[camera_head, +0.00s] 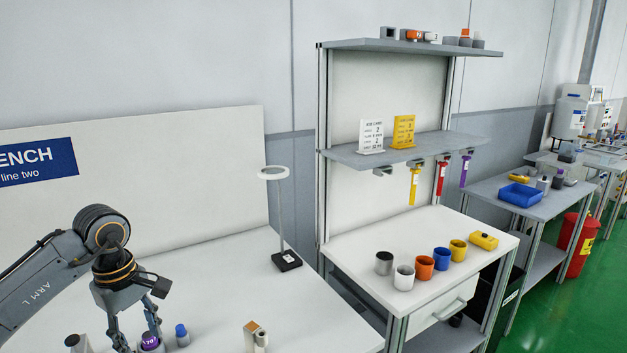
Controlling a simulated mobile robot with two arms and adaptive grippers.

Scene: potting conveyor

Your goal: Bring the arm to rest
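My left arm (45,285), marked "ARM L", comes in from the left. Its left gripper (136,338) points down over the white bench (215,285) at the lower left. Its two fingers are spread, with a gap between them, so it looks open. A purple-topped container (150,343) with a small label is right by the right-hand finger; whether they touch I cannot tell. The lower ends of the fingers and container are near the frame's bottom edge. My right gripper is not in view.
A blue-capped bottle (182,335) and a dark-capped one (76,343) stand close by the gripper. A ring lamp (273,173) rises behind. Several coloured cups (425,267) stand on the shelved workstation (350,250). The bench between gripper and lamp is clear.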

